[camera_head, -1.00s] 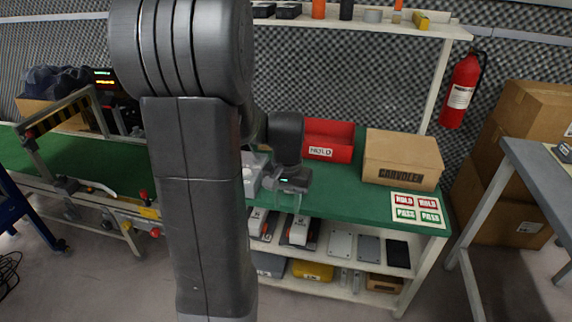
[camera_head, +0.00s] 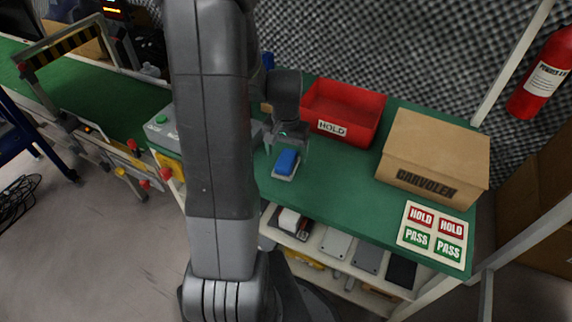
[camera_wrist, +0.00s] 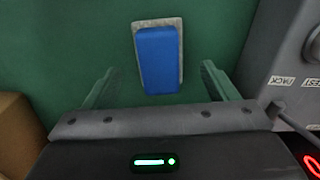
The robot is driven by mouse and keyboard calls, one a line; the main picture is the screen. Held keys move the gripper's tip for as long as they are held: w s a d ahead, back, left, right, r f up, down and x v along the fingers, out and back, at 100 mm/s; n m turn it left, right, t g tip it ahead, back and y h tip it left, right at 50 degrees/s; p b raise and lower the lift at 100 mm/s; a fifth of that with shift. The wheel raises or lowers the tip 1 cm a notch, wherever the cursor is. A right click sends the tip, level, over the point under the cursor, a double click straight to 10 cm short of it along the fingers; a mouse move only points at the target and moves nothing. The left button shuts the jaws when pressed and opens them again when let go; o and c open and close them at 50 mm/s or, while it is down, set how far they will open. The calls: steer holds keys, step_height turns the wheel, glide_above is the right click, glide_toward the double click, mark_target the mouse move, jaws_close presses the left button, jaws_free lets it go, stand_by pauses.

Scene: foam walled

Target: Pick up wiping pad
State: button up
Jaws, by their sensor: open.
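The wiping pad (camera_head: 286,164) is a blue block on a pale grey base, lying on the green bench top (camera_head: 325,185). In the wrist view the pad (camera_wrist: 159,60) lies ahead of my gripper (camera_wrist: 158,88), roughly midway between its two fingers. The fingers are apart with nothing between them, and the pad is not held. In the head view my gripper (camera_head: 290,138) hangs over the bench just above and behind the pad. The exact height gap is hard to judge.
A red HOLD bin (camera_head: 343,110) stands behind the pad. A cardboard box (camera_head: 434,157) and a HOLD/PASS sheet (camera_head: 434,237) lie to the right. A grey device (camera_wrist: 289,62) stands close to the right finger in the wrist view. A lower shelf (camera_head: 325,259) runs below.

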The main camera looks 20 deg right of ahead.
mark_target(287, 157)
step_height(287, 157, down, 4)
steer(key=shift+d+r+b, duration=0.1)
steer(key=shift+b, duration=0.25)
steer(key=c, duration=1.1)
steer(key=shift+w+r, duration=0.1)
step_height(287, 157, up, 10)
steer(key=shift+p, duration=1.25)
